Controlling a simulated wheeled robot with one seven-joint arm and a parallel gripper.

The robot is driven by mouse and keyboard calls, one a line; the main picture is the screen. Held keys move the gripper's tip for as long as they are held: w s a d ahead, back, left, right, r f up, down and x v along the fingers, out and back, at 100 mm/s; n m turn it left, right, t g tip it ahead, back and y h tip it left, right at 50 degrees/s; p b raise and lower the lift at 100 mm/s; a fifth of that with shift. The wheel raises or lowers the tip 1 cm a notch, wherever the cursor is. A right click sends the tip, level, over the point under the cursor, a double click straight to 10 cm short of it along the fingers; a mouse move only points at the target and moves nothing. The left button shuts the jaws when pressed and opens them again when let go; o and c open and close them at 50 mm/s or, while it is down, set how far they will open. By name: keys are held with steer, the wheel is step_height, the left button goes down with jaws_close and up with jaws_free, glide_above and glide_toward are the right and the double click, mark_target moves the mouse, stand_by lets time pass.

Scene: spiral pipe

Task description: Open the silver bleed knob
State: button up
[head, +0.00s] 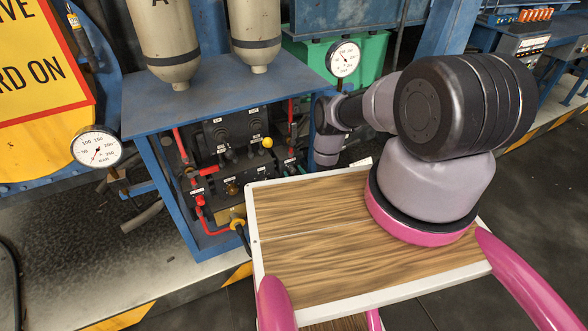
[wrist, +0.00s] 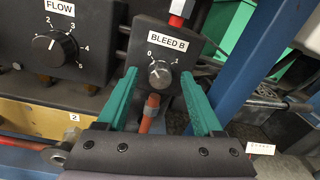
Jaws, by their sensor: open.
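The silver bleed knob (wrist: 159,74) shows in the wrist view on a dark block under a white "BLEED B" label (wrist: 171,42). Its dial has marks around it, with 0 at the left. My gripper (wrist: 164,80) has two green fingers. It is open, with one finger to each side of the knob in the picture. I cannot tell how far the fingertips are from the block, and I see no contact with the knob. In the head view my arm reaches toward the blue frame, and the knob cannot be made out there.
A black "FLOW" dial (wrist: 54,47) sits left of the knob on its own panel. An orange-red rod (wrist: 149,113) stands below the knob between the fingers. A blue post (wrist: 255,65) rises at the right. Pressure gauges (head: 97,147) flank the blue cabinet (head: 205,85).

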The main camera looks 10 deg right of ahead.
steer(key=shift+w, duration=0.15)
jaws_close()
steer(key=shift+m, duration=0.4)
steer(key=m, duration=0.3)
steer(key=shift+m, duration=0.4)
steer(key=m, duration=0.4)
steer(key=shift+m, duration=0.3)
steer(key=m, duration=0.4)
steer(key=shift+d+y, duration=0.1)
steer(key=shift+y, duration=0.2)
steer(key=m, duration=0.4)
steer(key=shift+g, duration=0.4)
steer(key=shift+m, duration=0.3)
